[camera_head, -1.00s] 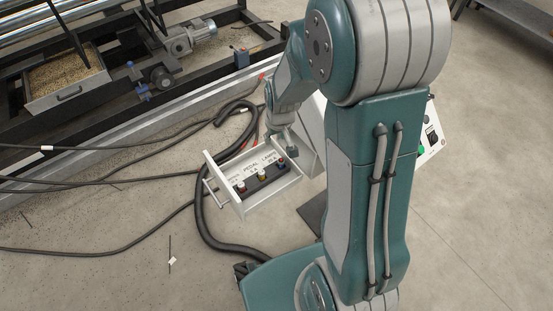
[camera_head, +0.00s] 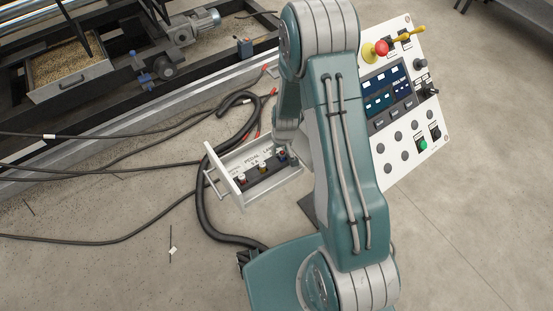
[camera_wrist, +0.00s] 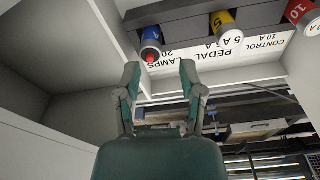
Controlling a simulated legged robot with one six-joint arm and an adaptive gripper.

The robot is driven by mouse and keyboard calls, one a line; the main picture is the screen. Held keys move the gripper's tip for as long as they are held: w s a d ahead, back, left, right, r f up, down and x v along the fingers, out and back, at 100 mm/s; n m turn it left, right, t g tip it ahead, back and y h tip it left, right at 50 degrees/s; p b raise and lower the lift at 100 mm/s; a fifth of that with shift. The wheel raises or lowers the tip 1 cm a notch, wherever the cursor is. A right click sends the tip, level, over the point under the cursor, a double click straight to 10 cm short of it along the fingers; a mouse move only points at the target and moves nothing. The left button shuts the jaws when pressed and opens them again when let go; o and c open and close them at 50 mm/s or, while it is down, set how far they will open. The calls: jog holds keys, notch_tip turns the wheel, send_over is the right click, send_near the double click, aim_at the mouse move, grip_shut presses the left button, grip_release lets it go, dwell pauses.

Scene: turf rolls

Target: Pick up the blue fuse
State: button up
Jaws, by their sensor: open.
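The blue fuse (camera_wrist: 151,42) has a blue body and a red spot on its end. It stands in a row beside a yellow fuse (camera_wrist: 226,28) and a red fuse (camera_wrist: 300,12), next to the "LAMPS 20" label. In the head view, the blue fuse (camera_head: 282,155) is at the right end of the row in the open drawer (camera_head: 240,204). My gripper (camera_wrist: 160,76) is open and empty in the wrist view, its fingertips apart from the blue fuse and close to it. In the head view, my arm hides most of the gripper.
A control panel (camera_head: 398,130) with a red button and yellow lever stands right of my arm. Thick black cables (camera_head: 204,200) lie on the floor left of the drawer. A machine frame (camera_head: 120,125) is at the back left. Drawer walls (camera_wrist: 55,55) are close to my gripper.

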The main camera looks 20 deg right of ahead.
aim_at(281, 153)
jog(key=f, duration=0.1)
jog(key=d+f, duration=0.1)
jog(key=f, duration=0.2)
jog(key=shift+w+d+f, duration=0.2)
jog(key=shift+w, duration=0.2)
jog(key=shift+a, duration=0.7)
grip_shut()
jog(key=shift+d, duration=0.2)
